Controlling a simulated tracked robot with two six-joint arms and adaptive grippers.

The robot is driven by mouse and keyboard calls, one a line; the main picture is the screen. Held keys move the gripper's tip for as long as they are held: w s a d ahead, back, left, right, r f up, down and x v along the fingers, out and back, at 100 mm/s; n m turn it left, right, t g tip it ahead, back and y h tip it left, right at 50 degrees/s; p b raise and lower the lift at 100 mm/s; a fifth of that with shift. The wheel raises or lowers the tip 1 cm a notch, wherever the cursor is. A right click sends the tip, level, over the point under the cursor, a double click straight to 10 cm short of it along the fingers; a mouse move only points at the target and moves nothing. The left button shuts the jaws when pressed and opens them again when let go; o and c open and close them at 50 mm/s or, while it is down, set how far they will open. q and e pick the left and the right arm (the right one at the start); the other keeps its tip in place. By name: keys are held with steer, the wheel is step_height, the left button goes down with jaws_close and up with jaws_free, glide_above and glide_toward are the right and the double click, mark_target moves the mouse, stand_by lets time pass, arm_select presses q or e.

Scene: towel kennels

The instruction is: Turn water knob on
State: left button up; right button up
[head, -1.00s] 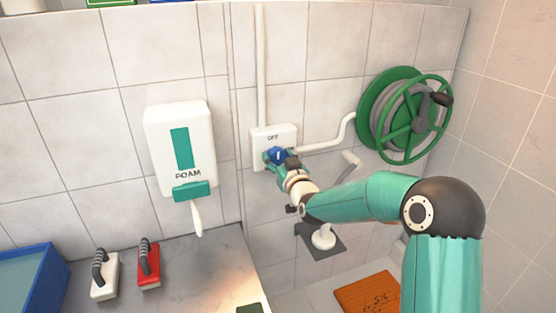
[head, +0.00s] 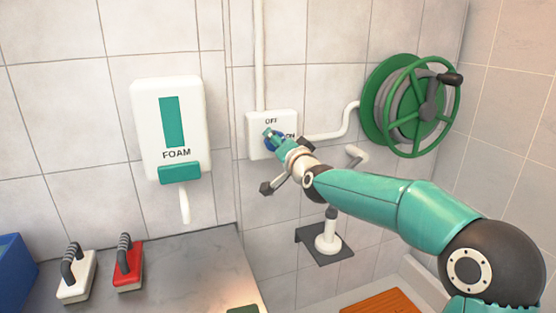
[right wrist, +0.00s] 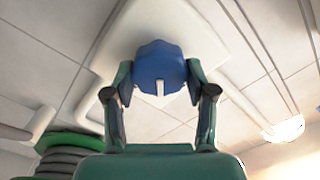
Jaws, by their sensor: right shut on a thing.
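The blue water knob (head: 271,138) sits on a white wall plate (head: 257,122) with "OFF" printed above it and "ON" to its right. My right gripper (head: 275,141) is at the plate and partly covers the knob. In the right wrist view, the blue knob (right wrist: 160,68) fills the space between the two fingers of my right gripper (right wrist: 158,80), which are shut on it. A short white mark on the knob points down toward the gripper's palm in that view. My left gripper is in neither view.
A green hose reel (head: 415,107) hangs right of the plate, joined by a white pipe (head: 345,127). A foam dispenser (head: 170,125) hangs left. A white brush (head: 76,278) and a red brush (head: 128,268) stand on the grey counter (head: 190,270). A white nozzle (head: 327,238) stands on a dark bracket.

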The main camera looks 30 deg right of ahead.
steer(key=shift+d+f+m+b, duration=0.15)
steer(key=shift+m+b, duration=1.2)
steer(key=shift+m, duration=0.8)
steer(key=shift+a+f+m+b, duration=0.15)
steer(key=shift+m+b, duration=1.15)
steer(key=shift+m, duration=0.85)
steer(key=shift+d, duration=0.1)
steer(key=o, duration=1.1)
steer(key=shift+d, duration=0.1)
steer(key=shift+s, duration=0.15)
